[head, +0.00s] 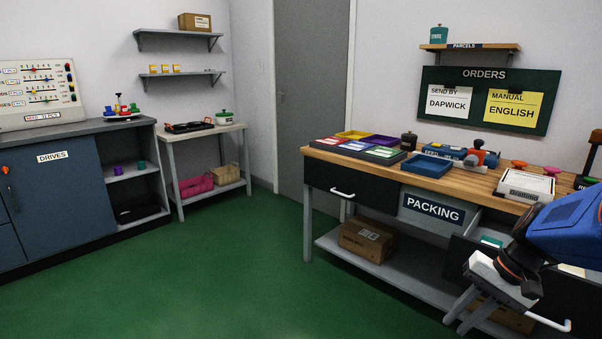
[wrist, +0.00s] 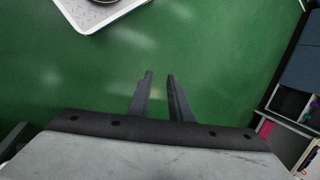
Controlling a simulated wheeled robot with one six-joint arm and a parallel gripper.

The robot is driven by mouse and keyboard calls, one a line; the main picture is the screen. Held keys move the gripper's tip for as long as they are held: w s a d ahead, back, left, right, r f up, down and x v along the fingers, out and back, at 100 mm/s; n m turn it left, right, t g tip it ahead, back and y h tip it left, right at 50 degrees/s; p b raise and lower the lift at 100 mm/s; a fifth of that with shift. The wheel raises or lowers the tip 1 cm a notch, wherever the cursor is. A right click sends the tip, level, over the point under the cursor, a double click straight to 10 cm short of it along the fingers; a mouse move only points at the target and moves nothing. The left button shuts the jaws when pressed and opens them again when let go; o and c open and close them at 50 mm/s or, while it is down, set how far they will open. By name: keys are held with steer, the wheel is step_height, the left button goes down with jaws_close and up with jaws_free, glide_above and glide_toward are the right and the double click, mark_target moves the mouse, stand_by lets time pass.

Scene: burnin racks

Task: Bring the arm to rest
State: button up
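My gripper (head: 461,314) is at the lower right of the head view, in front of the packing bench (head: 312,187), with its fingers pointing down and to the left. In the wrist view the two dark fingers (wrist: 160,76) stand apart with a gap between them. Only green floor shows behind the gap, so the gripper is open and empty. My blue arm link hides part of the bench's right end.
The green floor (head: 200,265) is clear in the middle. The blue drives cabinet (head: 62,195) stands at left, with a small side table (head: 202,130) beside it. A cardboard box (head: 368,240) sits on the bench's lower shelf. A bench drawer near my arm appears pulled out.

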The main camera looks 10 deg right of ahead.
steer(key=s+a+r+n+t+h, duration=0.1)
steer(key=s+a+n+h, duration=0.1)
steer(key=a, duration=0.3)
steer(key=s+a+r+n+t+h, duration=0.2)
steer(key=s+a+n, duration=0.2)
steer(key=a+n, duration=0.1)
steer(key=shift+a+r+h, duration=0.25)
steer(key=shift+a+h, duration=0.05)
steer(key=shift+a, duration=0.05)
